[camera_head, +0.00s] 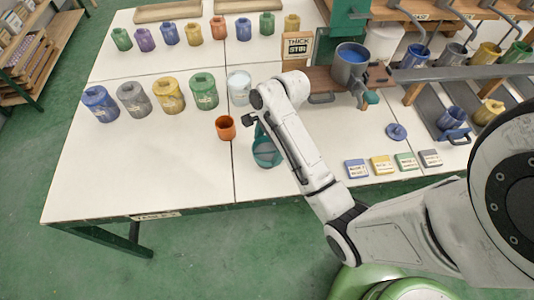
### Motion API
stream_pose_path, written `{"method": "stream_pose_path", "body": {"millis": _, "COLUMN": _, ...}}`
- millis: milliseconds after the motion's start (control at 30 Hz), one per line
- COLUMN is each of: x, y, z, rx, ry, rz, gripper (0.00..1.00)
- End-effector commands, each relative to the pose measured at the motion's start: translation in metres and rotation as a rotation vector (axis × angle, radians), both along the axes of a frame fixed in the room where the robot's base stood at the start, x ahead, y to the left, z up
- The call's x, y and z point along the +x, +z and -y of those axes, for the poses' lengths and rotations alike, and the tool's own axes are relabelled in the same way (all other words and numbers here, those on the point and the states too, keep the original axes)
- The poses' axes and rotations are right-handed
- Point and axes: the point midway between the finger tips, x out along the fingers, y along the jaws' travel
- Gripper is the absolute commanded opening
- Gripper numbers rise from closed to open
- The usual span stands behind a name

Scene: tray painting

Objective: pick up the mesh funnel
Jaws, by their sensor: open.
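The mesh funnel (267,157) looks to be the round teal piece with a greyish inside, on the white table near its front edge. Part of it is hidden behind my arm, and a teal upright part shows above its rim. My gripper (250,121) is just above and left of the funnel in the picture, between it and a white can. The jaws are open and small in this view. I see nothing held in them. I cannot tell the exact gap between the jaws and the funnel.
An orange cup (226,127) stands close left of my gripper. A white can (239,87) and a green can (203,91) stand behind. A blue lid (397,132) and several coloured labelled blocks lie right. The table's front left is clear.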

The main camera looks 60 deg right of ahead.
Motion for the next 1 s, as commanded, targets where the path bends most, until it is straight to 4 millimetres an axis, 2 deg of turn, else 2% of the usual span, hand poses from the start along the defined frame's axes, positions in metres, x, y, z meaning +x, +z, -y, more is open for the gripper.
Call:
{"method": "stream_pose_path", "body": {"millis": 200, "x": 0.003, "y": -0.026, "z": -0.009, "rx": 0.001, "ry": 0.001, "rz": -0.003, "gripper": 1.00}}
{"method": "stream_pose_path", "body": {"millis": 500, "x": 0.004, "y": -0.029, "z": -0.009, "rx": -0.001, "ry": 0.001, "rz": 0.000, "gripper": 0.99}}
{"method": "stream_pose_path", "body": {"millis": 867, "x": 0.004, "y": -0.029, "z": -0.009, "rx": -0.001, "ry": 0.001, "rz": 0.000, "gripper": 0.65}}
{"method": "stream_pose_path", "body": {"millis": 1000, "x": 0.004, "y": -0.029, "z": -0.009, "rx": -0.001, "ry": 0.001, "rz": 0.001, "gripper": 0.65}}
